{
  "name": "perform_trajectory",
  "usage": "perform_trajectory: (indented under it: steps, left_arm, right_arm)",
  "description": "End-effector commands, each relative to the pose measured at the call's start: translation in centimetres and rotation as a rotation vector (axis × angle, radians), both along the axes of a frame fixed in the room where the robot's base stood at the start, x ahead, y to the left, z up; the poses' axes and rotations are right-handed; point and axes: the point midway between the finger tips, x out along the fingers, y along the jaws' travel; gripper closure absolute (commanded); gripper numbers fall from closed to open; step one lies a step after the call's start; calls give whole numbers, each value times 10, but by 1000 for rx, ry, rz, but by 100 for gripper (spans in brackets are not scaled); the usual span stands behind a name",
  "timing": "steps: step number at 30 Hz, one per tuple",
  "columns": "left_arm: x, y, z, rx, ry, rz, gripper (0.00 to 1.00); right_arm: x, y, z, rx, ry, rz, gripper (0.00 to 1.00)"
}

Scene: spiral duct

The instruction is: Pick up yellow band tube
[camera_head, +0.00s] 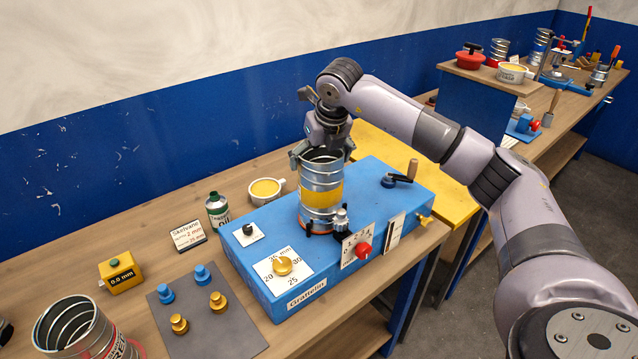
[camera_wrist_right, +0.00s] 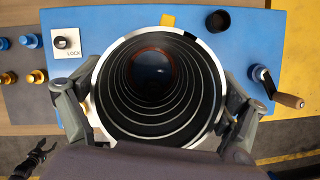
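The yellow band tube (camera_head: 322,190) is a ribbed metal cylinder with a yellow band, standing upright on the blue machine (camera_head: 398,201). In the right wrist view I look down into its open, ringed mouth (camera_wrist_right: 157,120). My right gripper (camera_head: 322,155) is at the tube's top, coming from above. Its fingers (camera_wrist_right: 157,98) are spread on either side of the tube, close to the wall; I cannot tell whether they press on it. A small dark claw shape, likely my left gripper (camera_wrist_right: 36,157), shows at the lower left of the right wrist view.
The machine carries a yellow dial (camera_head: 284,266), a red knob (camera_head: 363,249) and a crank handle (camera_head: 411,170). A green bottle (camera_head: 217,211) and a cup (camera_head: 265,191) stand behind it. Another ribbed tube (camera_head: 75,335) is at lower left, near a grey mat (camera_head: 205,331) with pegs.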

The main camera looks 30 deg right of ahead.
Motion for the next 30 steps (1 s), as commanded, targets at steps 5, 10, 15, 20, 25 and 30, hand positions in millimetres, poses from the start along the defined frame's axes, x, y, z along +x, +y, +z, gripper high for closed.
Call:
perform_trajectory:
  steps: [5, 10, 15, 20, 25, 30]
  left_arm:
    - [1, 0, 0, 1, -1, 0, 47]
    - [2, 0, 0, 0, -3, 1, 47]
    - [3, 0, 0, 0, -4, 1, 47]
    - [3, 0, 0, 0, -5, 1, 47]
    - [4, 0, 0, 1, -5, 1, 47]
    - [4, 0, 0, 1, -6, 1, 47]
  right_arm:
    - [0, 0, 0, 0, 0, 0, 23]
    - [0, 0, 0, 0, 0, 0, 35]
    - [0, 0, 0, 0, 0, 0, 46]
    - [0, 0, 1, 0, 0, -1, 57]
    - [0, 0, 1, 0, 0, -1, 68]
    - [0, 0, 2, 0, -3, -1, 73]
